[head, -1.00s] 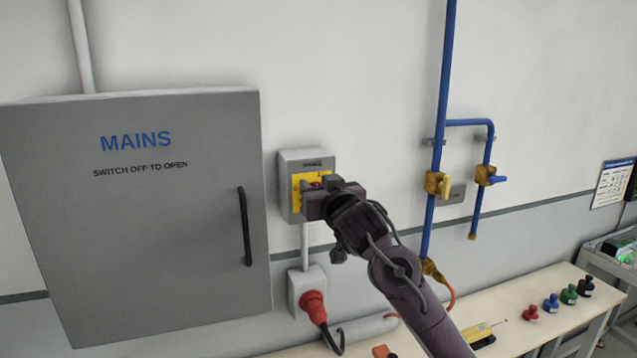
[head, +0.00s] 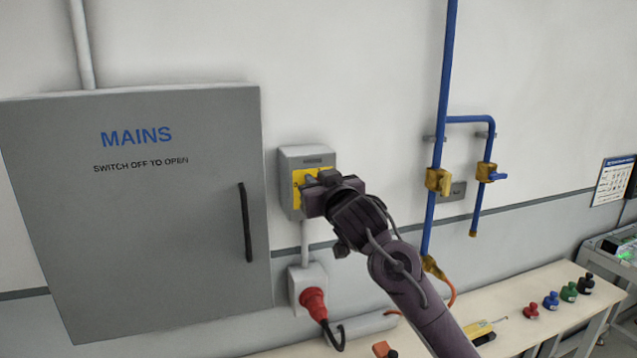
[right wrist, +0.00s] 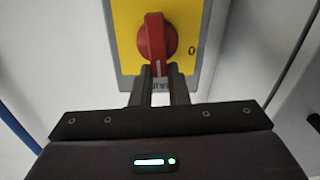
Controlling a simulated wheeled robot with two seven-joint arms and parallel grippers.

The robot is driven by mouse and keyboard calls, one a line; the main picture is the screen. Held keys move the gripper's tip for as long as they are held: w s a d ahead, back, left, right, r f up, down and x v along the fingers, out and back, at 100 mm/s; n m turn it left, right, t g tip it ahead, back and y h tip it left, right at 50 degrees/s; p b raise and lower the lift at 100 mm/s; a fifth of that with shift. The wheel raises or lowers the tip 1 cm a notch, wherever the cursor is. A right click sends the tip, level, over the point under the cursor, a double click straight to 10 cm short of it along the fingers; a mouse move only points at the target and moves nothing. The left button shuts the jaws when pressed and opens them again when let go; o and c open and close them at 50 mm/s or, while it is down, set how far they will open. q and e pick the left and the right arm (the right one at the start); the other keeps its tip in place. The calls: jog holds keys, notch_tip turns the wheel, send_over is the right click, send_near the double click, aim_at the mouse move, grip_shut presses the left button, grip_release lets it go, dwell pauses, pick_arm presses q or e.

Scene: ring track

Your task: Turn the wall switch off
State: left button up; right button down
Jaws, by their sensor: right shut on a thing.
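The wall switch (head: 290,165) is a grey box with a yellow plate, just right of the grey MAINS cabinet (head: 135,230). Its red knob (right wrist: 153,38) shows in the right wrist view, with a white mark at the end near my gripper and a "0" on the plate to its right. My right gripper (head: 313,180) is at the switch front, its fingers shut on the near end of the knob. In the head view the gripper hides the knob and part of the plate. The cabinet door is closed. My left gripper is not in view.
A red plug (head: 314,303) sits in a socket below the switch. Blue pipes (head: 433,210) with yellow valves run up the wall to the right. A bench (head: 510,335) with several coloured knobbed pieces stands at the lower right.

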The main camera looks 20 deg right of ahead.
jog(key=f+n+b, duration=0.1)
jog(key=n+b, duration=0.1)
jog(key=n, duration=0.3)
jog(key=a+f+n+b, duration=0.1)
jog(key=n+b, duration=0.2)
jog(key=n, duration=0.3)
jog(key=a+f+n+b, duration=0.1)
jog(key=n+b, duration=0.2)
jog(key=n, duration=0.2)
jog(key=shift+a+f+n, duration=0.25)
jog(key=shift+f+n, duration=0.05)
jog(key=shift+n, duration=0.1)
jog(key=shift+r, duration=0.1)
jog(key=c, duration=1.6)
grip_release()
jog(key=shift+o, duration=1)
jog(key=shift+d, duration=0.25)
